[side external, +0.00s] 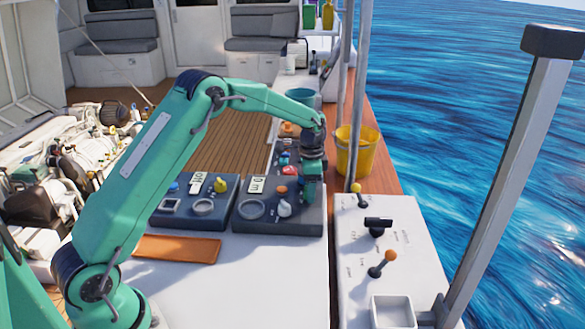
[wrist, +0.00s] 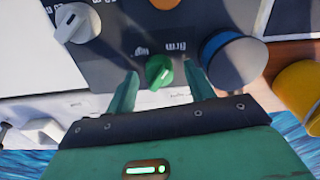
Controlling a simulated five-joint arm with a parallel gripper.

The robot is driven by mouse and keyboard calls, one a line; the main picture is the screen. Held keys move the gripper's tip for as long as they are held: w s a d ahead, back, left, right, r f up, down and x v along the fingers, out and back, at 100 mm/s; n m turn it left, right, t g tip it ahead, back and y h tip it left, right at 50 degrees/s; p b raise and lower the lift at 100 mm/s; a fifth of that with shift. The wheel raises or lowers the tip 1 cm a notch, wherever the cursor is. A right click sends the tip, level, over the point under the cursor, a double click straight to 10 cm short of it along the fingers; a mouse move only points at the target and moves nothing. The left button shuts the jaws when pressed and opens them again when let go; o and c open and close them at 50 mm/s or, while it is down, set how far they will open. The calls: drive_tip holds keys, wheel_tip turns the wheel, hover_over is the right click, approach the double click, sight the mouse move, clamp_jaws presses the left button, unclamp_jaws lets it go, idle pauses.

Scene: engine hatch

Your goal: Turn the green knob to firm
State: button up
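The green knob (wrist: 158,71) sits on a dark grey panel (wrist: 128,22) in the wrist view, with a small white label on either side above it. The right label (wrist: 176,46) is upside down and looks like "firm"; the left one is harder to read. The knob's raised grip looks slanted; I cannot tell which label it points at. My gripper (wrist: 161,68) is open, one finger on each side of the knob, with gaps visible. In the side view my gripper (side external: 310,187) points down at the panel's right edge, and the knob is hidden.
A yellow bucket (side external: 356,151) stands behind right. A white console (side external: 352,240) with levers lies right. An orange tray (side external: 178,248) lies in front left.

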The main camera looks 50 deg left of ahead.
drive_tip(key=shift+r, duration=0.1)
wheel_tip(320, 180, up, 7)
drive_tip(key=shift+r, duration=0.3)
idle(0.5)
